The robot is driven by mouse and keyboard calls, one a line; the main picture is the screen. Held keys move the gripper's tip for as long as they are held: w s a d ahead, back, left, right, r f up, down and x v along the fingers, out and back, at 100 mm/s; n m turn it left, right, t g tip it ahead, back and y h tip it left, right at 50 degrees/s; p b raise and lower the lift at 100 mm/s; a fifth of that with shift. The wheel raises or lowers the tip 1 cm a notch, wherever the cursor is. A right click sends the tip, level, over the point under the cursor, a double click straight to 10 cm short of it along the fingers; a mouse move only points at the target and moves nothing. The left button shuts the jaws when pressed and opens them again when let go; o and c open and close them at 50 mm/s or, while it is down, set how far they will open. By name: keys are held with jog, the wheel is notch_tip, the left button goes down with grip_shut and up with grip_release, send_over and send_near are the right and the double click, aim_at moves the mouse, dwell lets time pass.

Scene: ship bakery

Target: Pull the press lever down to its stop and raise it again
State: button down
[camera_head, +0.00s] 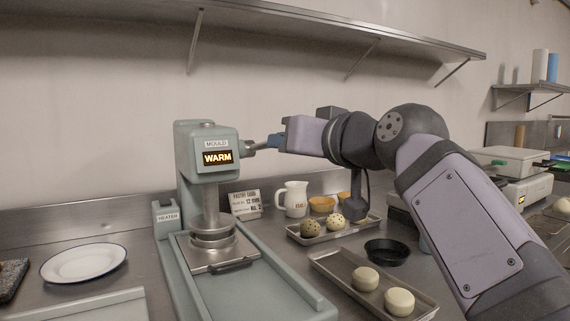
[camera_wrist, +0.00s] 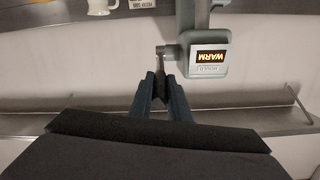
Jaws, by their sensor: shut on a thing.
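My gripper (camera_head: 274,142) is shut on the lever's end. In the wrist view the press head (camera_wrist: 208,68) appears upside down, and the lever (camera_wrist: 161,56) runs into my gripper (camera_wrist: 161,88) between the two blue fingers. The grip itself is partly hidden by the fingers. Below the head, the press column ends in round metal plates (camera_head: 212,236) over a metal base plate.
A shelf (camera_head: 300,32) runs along the wall above my arm. Right of the press are a white jug (camera_head: 292,198), a tray (camera_head: 306,238) of speckled balls, a black bowl (camera_head: 387,251) and a tray (camera_head: 330,268) with two pale rounds. A white plate (camera_head: 84,263) lies left.

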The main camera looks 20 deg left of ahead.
notch_tip(320, 180, down, 7)
jog(key=t+y+b, duration=0.2)
jog(key=t+b, duration=0.1)
jog(key=b, duration=1.2)
jog(key=shift+r+y, duration=0.2)
jog(key=shift+y, duration=0.2)
jog(key=shift+a+f+b, duration=0.15)
jog(key=shift+f+b, duration=0.2)
jog(key=shift+b, duration=0.2)
jog(key=c, duration=1.7)
grip_release()
jog(key=shift+w, duration=0.1)
jog(key=shift+o, duration=0.2)
jog(key=shift+r, duration=0.15)
jog(key=b+v, duration=0.3)
jog(key=v, duration=0.4)
jog(key=shift+d, duration=0.25)
